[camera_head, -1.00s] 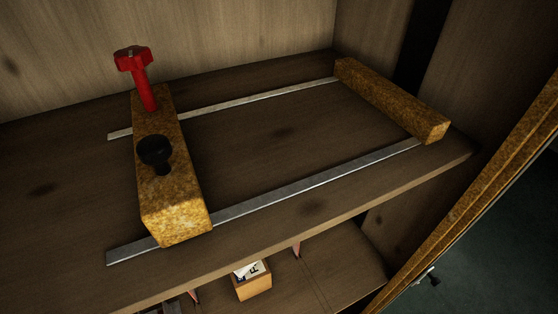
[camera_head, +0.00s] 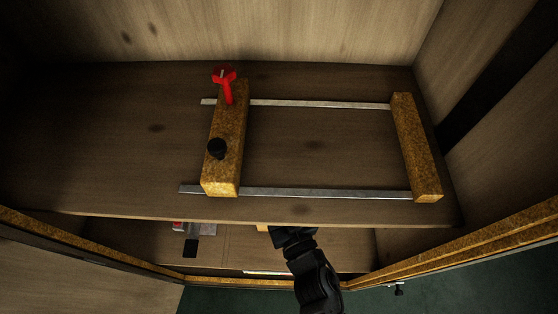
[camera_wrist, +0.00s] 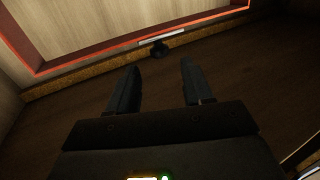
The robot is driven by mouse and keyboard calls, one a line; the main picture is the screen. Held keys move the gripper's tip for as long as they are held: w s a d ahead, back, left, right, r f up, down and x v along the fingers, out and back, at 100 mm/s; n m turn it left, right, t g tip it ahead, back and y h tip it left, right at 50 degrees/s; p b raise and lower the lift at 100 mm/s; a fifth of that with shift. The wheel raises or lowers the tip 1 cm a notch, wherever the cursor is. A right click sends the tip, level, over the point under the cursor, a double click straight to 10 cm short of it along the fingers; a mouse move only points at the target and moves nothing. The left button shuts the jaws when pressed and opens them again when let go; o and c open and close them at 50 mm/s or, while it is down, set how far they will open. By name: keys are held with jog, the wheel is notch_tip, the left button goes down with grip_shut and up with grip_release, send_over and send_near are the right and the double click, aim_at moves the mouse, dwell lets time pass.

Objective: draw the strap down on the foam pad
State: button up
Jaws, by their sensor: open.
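I cannot make out a strap or a foam pad in either view. My gripper (camera_head: 292,236) is at the shelf's front edge in the head view, its tip partly hidden there. In the wrist view my gripper (camera_wrist: 160,68) has its two dark fingers spread, with nothing between them. Beyond the fingertips is a small black knob (camera_wrist: 160,51) on a brown edge, below a pale strip (camera_wrist: 163,36) and a red-bordered panel (camera_wrist: 120,22).
On the wooden shelf (camera_head: 320,150), two metal rails (camera_head: 320,104) join a left mottled block (camera_head: 228,130) and a right one (camera_head: 415,150). The left block carries a red knob (camera_head: 223,75) and a black knob (camera_head: 217,148). A lower shelf (camera_head: 345,250) holds partly hidden items.

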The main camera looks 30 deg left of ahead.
jog(key=b+x, duration=0.1)
jog(key=x, duration=0.6)
jog(key=shift+w+a+b, duration=0.15)
jog(key=shift+b, duration=0.15)
jog(key=shift+c, duration=0.2)
grip_shut()
